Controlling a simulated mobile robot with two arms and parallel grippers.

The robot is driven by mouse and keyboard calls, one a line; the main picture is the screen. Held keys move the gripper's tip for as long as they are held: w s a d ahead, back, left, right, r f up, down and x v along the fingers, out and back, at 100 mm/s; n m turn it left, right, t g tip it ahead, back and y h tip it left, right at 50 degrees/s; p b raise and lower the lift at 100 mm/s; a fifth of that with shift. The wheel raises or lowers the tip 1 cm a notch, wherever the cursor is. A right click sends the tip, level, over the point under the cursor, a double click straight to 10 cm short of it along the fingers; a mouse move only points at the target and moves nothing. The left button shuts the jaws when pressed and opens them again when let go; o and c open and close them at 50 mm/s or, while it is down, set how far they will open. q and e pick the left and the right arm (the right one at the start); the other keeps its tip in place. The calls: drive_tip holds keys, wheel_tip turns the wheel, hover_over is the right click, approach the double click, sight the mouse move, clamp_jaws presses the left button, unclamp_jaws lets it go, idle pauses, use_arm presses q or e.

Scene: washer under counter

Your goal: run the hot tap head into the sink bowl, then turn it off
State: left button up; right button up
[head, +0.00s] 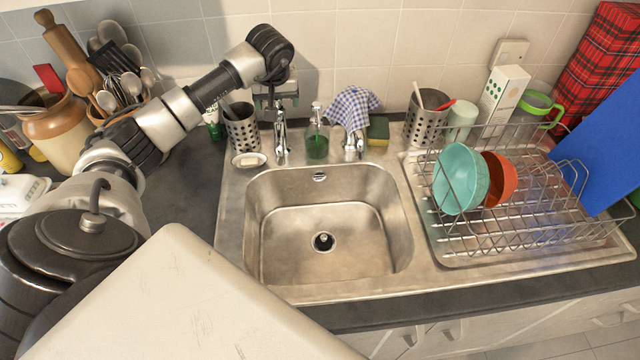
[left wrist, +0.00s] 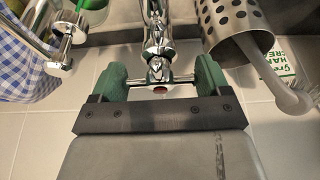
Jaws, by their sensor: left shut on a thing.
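The hot tap (head: 281,138) is chrome and stands at the back left of the sink. Its head (left wrist: 158,74), with a red mark on it, sits between the green finger pads of my left gripper (left wrist: 160,82) in the left wrist view. My left gripper (head: 276,98) reaches the tap from above and is shut on its head. The steel sink bowl (head: 330,225) looks empty, with an open round drain at its bottom. I see no clear stream of water. My right gripper is not in view.
A steel utensil holder (head: 242,130) stands left of the tap and a green soap bottle (head: 317,145) right of it. A checked cloth (head: 350,106) hangs over the second tap. A dish rack (head: 500,225) with two bowls stands at the right.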

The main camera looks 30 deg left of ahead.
use_arm(q)
drive_tip(key=n+p, duration=0.1)
drive_tip(key=n, duration=0.1)
drive_tip(key=shift+r+n+g+y, duration=0.15)
drive_tip(key=shift+n+g+y, duration=0.15)
drive_tip(key=shift+n+g, duration=0.1)
drive_tip(key=n+g+p, duration=0.1)
drive_tip(key=n, duration=0.2)
drive_tip(key=shift+y, duration=0.3)
drive_tip(key=n, duration=0.2)
drive_tip(key=shift+n+g+p, duration=0.3)
drive_tip(key=shift+n+g, duration=0.1)
drive_tip(key=shift+f+n, duration=0.2)
drive_tip(key=shift+n, duration=0.1)
idle(5.9)
